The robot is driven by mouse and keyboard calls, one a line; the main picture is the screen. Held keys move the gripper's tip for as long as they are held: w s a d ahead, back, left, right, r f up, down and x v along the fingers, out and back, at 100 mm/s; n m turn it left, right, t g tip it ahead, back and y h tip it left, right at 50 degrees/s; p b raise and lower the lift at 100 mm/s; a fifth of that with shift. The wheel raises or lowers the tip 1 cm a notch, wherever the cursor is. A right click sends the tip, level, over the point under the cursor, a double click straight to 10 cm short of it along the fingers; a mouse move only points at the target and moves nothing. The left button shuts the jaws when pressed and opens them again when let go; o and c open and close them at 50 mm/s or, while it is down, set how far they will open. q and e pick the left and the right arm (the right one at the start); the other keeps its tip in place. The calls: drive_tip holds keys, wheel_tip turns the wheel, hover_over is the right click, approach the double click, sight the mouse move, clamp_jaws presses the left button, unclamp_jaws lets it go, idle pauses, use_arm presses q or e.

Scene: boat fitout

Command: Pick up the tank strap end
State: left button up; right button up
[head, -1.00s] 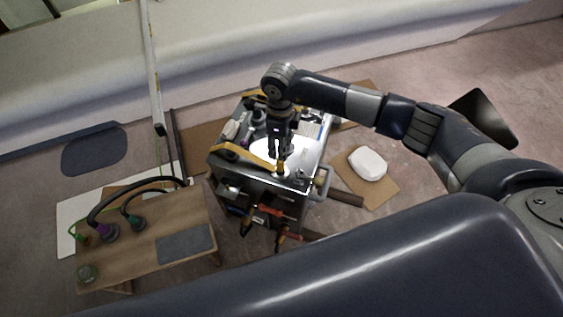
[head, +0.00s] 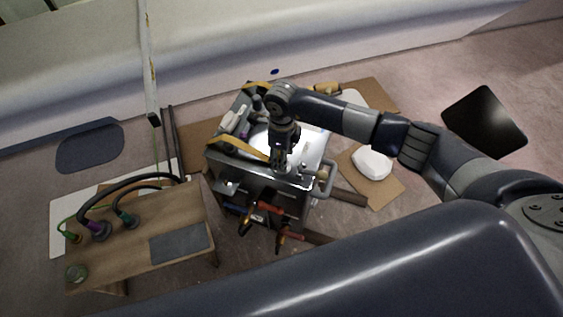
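A yellow strap (head: 238,147), likely the tank strap, lies across the top of the metal cart (head: 263,177) and runs toward the cart's front middle. My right gripper (head: 281,168) points down low over the cart top, at the right-hand end of this strap. The gripper hides the strap end, and its fingers are too small and dark to show whether they are open or shut on it. Another yellow strap piece (head: 257,86) shows at the cart's back edge. My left gripper is not in view.
A wooden bench (head: 140,240) with dark hoses (head: 130,186) stands to the left. Orange- and red-handled tools (head: 268,208) hang on the cart's front. A white rounded object (head: 372,162) lies on cardboard to the right. A pale hull wall runs along the back.

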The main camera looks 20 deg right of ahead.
clamp_jaws()
drive_tip(key=shift+r, duration=0.1)
drive_tip(key=shift+r+p, duration=0.35)
drive_tip(key=shift+r, duration=0.05)
wheel_tip(320, 180, up, 4)
drive_tip(key=shift+f+p, duration=0.25)
drive_tip(key=shift+p, duration=0.95)
drive_tip(key=s+a+p, duration=0.2)
drive_tip(key=s+p, duration=0.1)
drive_tip(key=s, duration=0.4)
drive_tip(key=s+a+p, duration=0.3)
drive_tip(key=s+p, duration=0.1)
drive_tip(key=s, duration=0.4)
drive_tip(key=shift+a+r, duration=0.3)
drive_tip(key=shift+a, duration=0.05)
